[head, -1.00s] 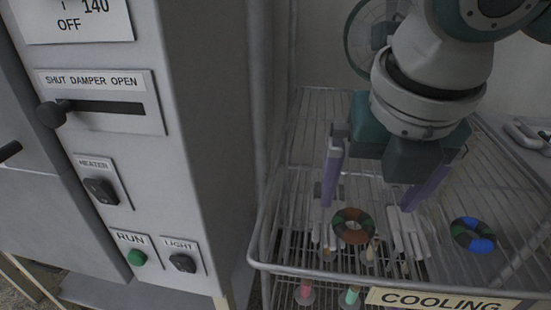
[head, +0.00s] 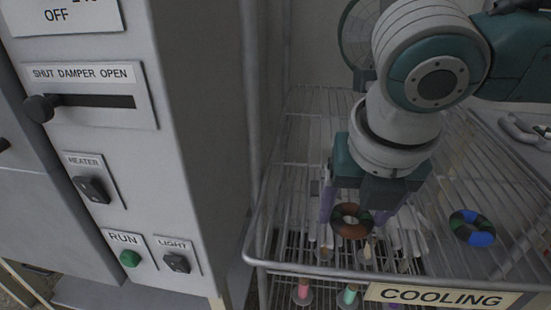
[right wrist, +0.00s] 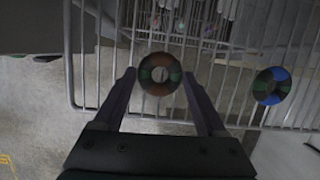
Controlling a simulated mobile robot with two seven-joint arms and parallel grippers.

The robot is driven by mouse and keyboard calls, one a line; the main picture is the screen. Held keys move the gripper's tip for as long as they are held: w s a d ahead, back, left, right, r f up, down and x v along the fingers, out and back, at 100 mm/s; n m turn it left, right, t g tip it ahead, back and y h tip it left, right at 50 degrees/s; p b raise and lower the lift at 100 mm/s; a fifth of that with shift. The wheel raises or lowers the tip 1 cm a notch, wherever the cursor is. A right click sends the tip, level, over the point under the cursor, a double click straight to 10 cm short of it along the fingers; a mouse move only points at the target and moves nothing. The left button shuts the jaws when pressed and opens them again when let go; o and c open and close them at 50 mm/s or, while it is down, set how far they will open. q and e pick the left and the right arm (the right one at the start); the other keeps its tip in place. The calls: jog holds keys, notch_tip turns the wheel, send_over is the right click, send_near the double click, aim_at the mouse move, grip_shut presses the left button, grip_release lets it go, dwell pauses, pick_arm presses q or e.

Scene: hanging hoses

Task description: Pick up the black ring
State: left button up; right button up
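A ring banded in brown, dark green and black (head: 352,221) sits at the front of the wire rack (head: 291,108); it also shows in the right wrist view (right wrist: 160,86). A second ring in blue, black and dark green (head: 473,228) lies to its right; it also shows in the right wrist view (right wrist: 271,86). No ring is all black. My right gripper (head: 354,208) is open and empty above the rack; in the right wrist view its fingers (right wrist: 159,74) appear either side of the brown ring. I cannot tell whether they touch it. My left gripper is out of view.
A grey control cabinet (head: 190,130) with switches stands at the left. Pale pegs (head: 408,238) stand around the brown ring. The rack's front rail (head: 300,267) carries a COOLING sign (head: 440,297). Metal loops (head: 522,128) lie at the right.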

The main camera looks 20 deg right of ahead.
jog(key=c, duration=0.8)
jog(key=shift+o, duration=0.2)
